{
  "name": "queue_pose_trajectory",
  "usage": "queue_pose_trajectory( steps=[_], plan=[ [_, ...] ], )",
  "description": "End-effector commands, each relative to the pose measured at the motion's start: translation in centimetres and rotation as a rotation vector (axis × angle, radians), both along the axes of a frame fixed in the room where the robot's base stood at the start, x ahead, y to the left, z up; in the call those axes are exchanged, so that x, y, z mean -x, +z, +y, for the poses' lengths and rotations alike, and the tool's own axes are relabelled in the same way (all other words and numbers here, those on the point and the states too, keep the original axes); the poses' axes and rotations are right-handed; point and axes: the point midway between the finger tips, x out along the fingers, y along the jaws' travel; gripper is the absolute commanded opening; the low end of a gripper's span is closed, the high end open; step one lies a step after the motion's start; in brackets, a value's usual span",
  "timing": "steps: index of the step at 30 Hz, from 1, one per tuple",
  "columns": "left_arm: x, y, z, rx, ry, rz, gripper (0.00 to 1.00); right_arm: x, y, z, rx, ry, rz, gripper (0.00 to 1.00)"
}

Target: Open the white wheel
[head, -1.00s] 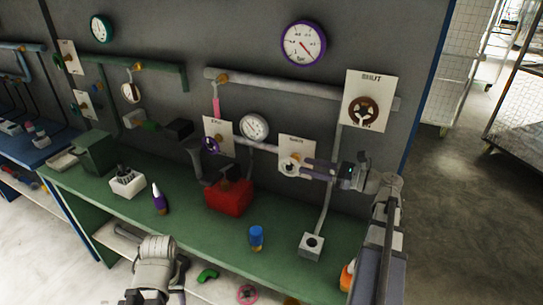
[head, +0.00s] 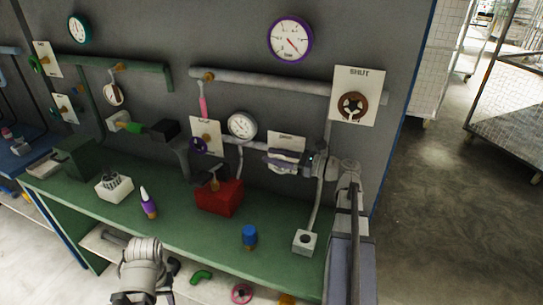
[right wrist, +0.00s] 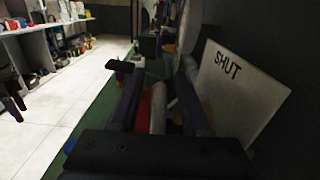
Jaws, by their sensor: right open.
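The white wheel's plate (head: 288,139) is on the wall above the green bench, with its top edge showing in the head view. The white wheel itself is mostly hidden behind my right gripper (head: 272,159). The right gripper comes in from the right with its fingers across the front of the plate. In the right wrist view its two fingers (right wrist: 160,68) stand apart, with a pale pipe-like shape (right wrist: 158,105) seen between them. I cannot tell whether the fingers touch the wheel. Part of my left arm shows at the bottom, but its gripper does not.
A red box (head: 219,197), blue-capped bottle (head: 249,237) and white block (head: 304,242) stand on the bench (head: 180,225).

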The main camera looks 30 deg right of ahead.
Motion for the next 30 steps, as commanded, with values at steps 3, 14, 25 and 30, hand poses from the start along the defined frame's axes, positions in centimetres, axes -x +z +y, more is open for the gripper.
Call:
queue_pose_trajectory(
  steps=[3, 14, 25, 30],
  plan=[
    [0.0, 0.0, 0.0, 0.0, 0.0, 0.0, 0.5, -0.58, 0.0, 0.52, 0.0, 0.001, 0.0, 0.47],
    [0.0, 0.0, 0.0, 0.0, 0.0, 0.0, 0.5, -0.74, 0.0, 0.66, 0.0, 0.0, 0.0, 0.43],
    [0.0, 0.0, 0.0, 0.0, 0.0, 0.0, 0.5, -0.72, 0.0, 0.63, 0.0, 0.0, 0.0, 0.01],
    [0.0, 0.0, 0.0, 0.0, 0.0, 0.0, 0.5, -0.72, 0.0, 0.64, 0.0, 0.0, 0.0, 0.0]
  ],
)
